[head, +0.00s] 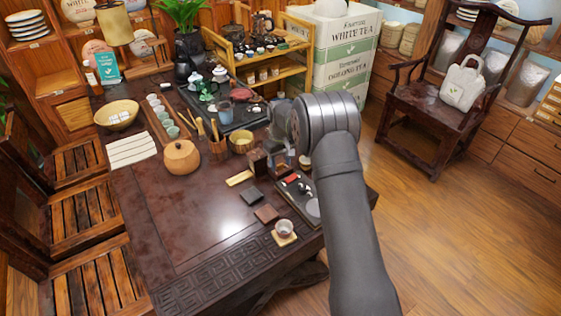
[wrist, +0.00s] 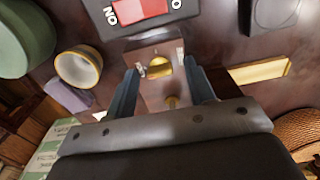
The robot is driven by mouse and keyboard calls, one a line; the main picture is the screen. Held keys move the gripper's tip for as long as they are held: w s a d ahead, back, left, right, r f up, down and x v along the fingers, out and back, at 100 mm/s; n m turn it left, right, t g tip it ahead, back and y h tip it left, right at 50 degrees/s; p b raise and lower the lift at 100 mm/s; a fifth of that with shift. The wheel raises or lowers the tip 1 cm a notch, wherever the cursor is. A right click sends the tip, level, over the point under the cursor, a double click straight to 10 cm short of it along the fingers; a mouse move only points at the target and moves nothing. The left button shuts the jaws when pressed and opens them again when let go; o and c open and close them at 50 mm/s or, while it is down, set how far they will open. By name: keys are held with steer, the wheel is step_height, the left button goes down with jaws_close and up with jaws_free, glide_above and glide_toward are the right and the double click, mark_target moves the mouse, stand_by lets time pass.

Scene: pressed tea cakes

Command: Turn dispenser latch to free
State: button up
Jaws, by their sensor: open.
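A small brown wooden dispenser (head: 258,162) stands on the dark table, left of my arm in the head view. In the wrist view the dispenser (wrist: 158,48) lies between and just beyond my fingers, with a rounded gold latch (wrist: 160,67) on it. A smaller gold knob (wrist: 171,101) shows closer to the palm. My gripper (wrist: 166,78) is open, one finger on each side of the dispenser. I cannot tell whether either finger touches it. In the head view my arm covers most of the gripper, and the latch is too small to make out.
A red switch (wrist: 139,10) on a dark plate is beyond the dispenser. A small cup (wrist: 78,67) stands to its left and a yellow strip (wrist: 258,75) lies to its right. A lidded wooden jar (head: 181,158) stands farther left. The table's front left is clear.

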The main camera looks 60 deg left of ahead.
steer(key=c, duration=1)
steer(key=shift+m, duration=0.4)
steer(key=m, duration=0.3)
steer(key=shift+m, duration=0.4)
steer(key=m, duration=1.3)
steer(key=shift+o, duration=0.2)
steer(key=shift+m, duration=0.3)
